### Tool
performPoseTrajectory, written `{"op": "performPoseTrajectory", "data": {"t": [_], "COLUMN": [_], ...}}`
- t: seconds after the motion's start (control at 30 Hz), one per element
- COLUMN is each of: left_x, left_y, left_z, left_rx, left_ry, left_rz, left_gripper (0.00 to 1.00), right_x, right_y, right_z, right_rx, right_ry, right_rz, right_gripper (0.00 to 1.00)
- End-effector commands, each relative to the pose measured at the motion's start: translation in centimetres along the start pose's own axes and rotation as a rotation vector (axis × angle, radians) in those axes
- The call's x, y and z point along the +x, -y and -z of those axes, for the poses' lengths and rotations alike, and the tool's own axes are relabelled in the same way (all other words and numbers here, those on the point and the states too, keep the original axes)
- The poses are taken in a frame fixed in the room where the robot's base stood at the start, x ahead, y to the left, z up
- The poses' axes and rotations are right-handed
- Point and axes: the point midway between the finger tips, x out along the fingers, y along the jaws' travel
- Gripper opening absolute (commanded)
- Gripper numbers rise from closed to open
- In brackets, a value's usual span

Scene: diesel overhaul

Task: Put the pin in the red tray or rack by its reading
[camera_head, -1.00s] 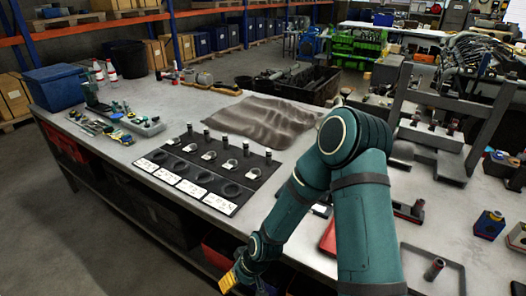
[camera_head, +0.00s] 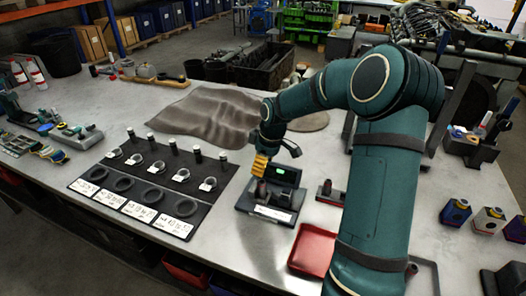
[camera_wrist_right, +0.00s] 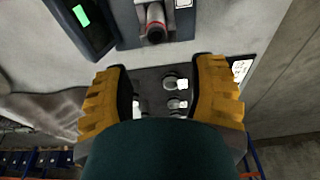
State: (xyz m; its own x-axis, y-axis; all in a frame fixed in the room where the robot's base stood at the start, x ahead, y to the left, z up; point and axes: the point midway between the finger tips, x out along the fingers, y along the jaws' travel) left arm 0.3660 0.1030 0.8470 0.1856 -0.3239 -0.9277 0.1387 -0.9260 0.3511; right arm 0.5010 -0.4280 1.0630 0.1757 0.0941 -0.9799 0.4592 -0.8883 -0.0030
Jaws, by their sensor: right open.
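My right gripper (camera_head: 262,166) is open, its yellow fingers above the measuring stand (camera_head: 254,209) with a small green display (camera_head: 280,172). A pin (camera_head: 261,188) is at the stand below the fingers; it also shows in the right wrist view (camera_wrist_right: 155,22) as a grey cylinder with a red band, beyond the open fingers (camera_wrist_right: 160,88). The reading is too small to make out. The red tray (camera_head: 315,246) is right of the stand, partly behind my arm, and its visible floor is empty. The black rack (camera_head: 207,170) holds several pins and rings beside white labels. My left gripper is not in view.
A dark holder with an upright part (camera_head: 327,190) stands right of the measuring stand. A crumpled brown cloth (camera_head: 210,115) and a black crate (camera_head: 270,68) lie behind. Small coloured blocks (camera_head: 456,211) stand at the right. Bare table separates the rack and stand.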

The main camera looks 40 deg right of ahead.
Motion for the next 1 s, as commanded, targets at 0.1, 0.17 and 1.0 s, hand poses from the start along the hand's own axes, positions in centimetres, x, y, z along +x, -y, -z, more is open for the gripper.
{"op": "performPoseTrajectory", "data": {"t": [0.1,0.17,1.0], "left_x": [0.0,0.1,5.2], "left_y": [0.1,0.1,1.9], "left_z": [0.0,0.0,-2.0], "left_rx": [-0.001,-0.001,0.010], "left_ry": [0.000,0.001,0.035], "left_rz": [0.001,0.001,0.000], "left_gripper": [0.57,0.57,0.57], "right_x": [-0.1,0.0,7.4], "right_y": [-0.1,-0.1,-0.1], "right_z": [-0.1,-0.1,-1.6], "right_rx": [-0.002,-0.003,-0.001], "right_ry": [0.002,0.002,0.002], "right_rz": [-0.002,-0.002,0.000], "right_gripper": [0.57,0.57,0.57]}}
